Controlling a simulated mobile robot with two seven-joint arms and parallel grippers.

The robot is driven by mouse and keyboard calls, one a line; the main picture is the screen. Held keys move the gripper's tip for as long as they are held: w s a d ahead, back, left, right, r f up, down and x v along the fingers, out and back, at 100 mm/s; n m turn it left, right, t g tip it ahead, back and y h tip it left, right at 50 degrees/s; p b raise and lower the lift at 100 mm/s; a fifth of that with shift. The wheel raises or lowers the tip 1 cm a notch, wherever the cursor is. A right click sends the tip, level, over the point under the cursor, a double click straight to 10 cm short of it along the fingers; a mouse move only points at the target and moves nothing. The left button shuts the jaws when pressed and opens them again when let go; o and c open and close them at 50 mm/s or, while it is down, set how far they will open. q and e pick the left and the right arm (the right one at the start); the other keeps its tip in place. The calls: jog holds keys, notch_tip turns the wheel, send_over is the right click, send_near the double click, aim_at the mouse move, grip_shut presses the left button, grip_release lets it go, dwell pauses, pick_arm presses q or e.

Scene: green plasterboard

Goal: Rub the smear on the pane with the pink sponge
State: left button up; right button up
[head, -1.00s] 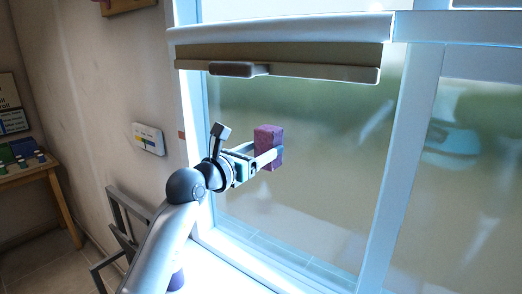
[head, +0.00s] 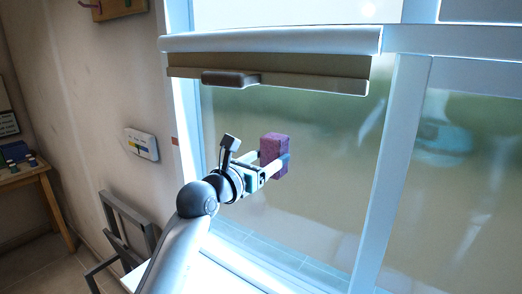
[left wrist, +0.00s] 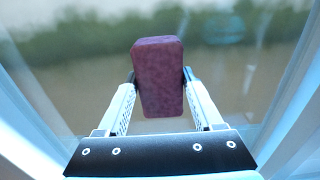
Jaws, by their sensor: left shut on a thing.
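The pink sponge (head: 273,146), a purplish-pink block, is held upright in front of the window pane (head: 325,190). My left gripper (head: 270,162) is shut on its lower part, one finger on each side. In the left wrist view the sponge (left wrist: 158,70) stands between the fingers, with the blurred pane behind it. I cannot tell whether it touches the glass. I cannot make out the smear for certain; a faint pale bluish patch (head: 445,138) shows through the right part of the window, and a similar one shows in the left wrist view (left wrist: 222,28). My right gripper is out of view.
A roller blind (head: 300,80) with a dark handle hangs above the sponge. A window post (head: 388,185) stands to the right. A white wall box (head: 142,144), a grey metal frame (head: 122,225) and a wooden table (head: 38,175) are at the left.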

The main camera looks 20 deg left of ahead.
pick_arm(q)
jog(key=shift+s+d, duration=0.2)
jog(key=shift+d, duration=0.25)
jog(key=shift+w+p, duration=0.15)
jog(key=shift+p, duration=0.15)
jog(key=shift+w+a+b, duration=0.2)
jog(key=shift+a+b, duration=0.2)
jog(key=shift+a, duration=0.35)
jog(key=shift+w+a+r+b, duration=0.1)
jog(key=shift+w+a+b, duration=0.15)
jog(key=shift+a, duration=0.3)
jog(key=shift+w+a+b, duration=0.1)
jog(key=shift+w+a, duration=0.1)
jog(key=shift+a, duration=0.35)
